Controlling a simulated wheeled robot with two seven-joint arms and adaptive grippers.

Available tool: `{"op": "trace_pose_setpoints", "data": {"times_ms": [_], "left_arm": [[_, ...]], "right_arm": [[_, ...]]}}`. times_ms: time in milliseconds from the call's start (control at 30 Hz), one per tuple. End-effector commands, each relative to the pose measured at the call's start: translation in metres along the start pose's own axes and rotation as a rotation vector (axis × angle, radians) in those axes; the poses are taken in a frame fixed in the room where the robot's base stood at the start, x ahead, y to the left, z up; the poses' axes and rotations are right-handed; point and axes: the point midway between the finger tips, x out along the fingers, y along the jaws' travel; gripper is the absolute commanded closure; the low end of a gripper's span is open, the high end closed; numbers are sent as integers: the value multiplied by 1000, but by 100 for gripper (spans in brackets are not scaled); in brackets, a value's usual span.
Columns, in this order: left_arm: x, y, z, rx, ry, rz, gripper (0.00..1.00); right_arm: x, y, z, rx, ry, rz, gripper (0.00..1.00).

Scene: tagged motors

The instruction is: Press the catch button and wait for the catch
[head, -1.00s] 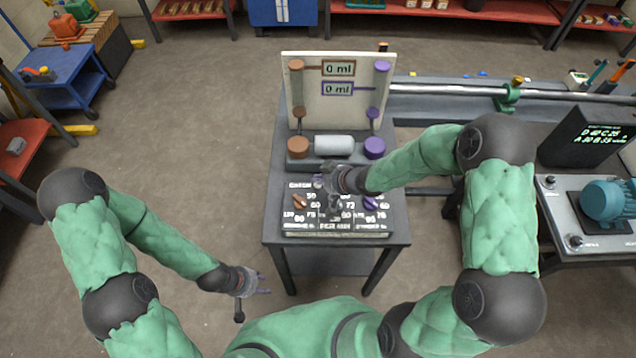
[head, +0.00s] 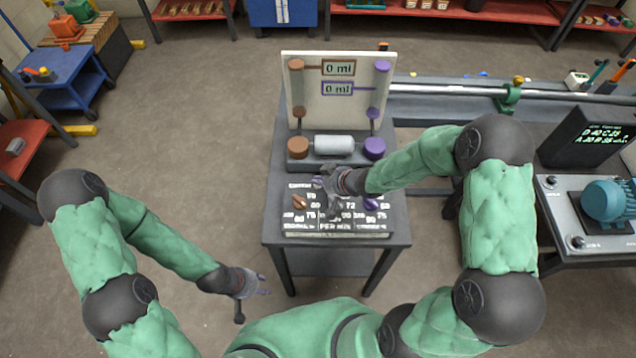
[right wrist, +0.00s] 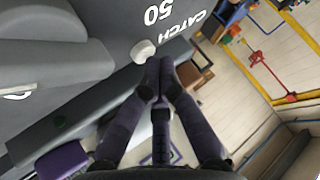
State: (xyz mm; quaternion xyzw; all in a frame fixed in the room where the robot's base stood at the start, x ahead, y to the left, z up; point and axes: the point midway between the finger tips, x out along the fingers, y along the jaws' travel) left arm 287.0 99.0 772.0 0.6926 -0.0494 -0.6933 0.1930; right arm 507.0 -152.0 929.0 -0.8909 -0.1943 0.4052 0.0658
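The catch button, a small white round knob (right wrist: 143,50), sits on a grey panel face beside the printed words "CATCH" and "50" in the right wrist view. My right gripper (right wrist: 159,68) has its dark fingertips together, empty, and they are close beside the button. I cannot tell whether they touch it. In the head view my right gripper (head: 326,184) is over the upper part of the lettered console (head: 315,234) and hides the button. My left gripper (head: 265,285) hangs low at the left of the table, empty, with its fingers apart.
Behind the console stands a cream board (head: 343,117) with two "0 ml" displays. A white cylinder (head: 334,145) lies between a brown and a purple knob. A bench with a blue motor (head: 606,202) is at the right.

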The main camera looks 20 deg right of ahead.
Motion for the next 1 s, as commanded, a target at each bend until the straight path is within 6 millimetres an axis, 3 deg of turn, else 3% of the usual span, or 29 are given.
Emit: {"op": "trace_pose_setpoints", "data": {"times_ms": [1000], "left_arm": [[-20,7,1,0,0,0,60]], "right_arm": [[-14,-5,-13,0,0,0,100]]}}
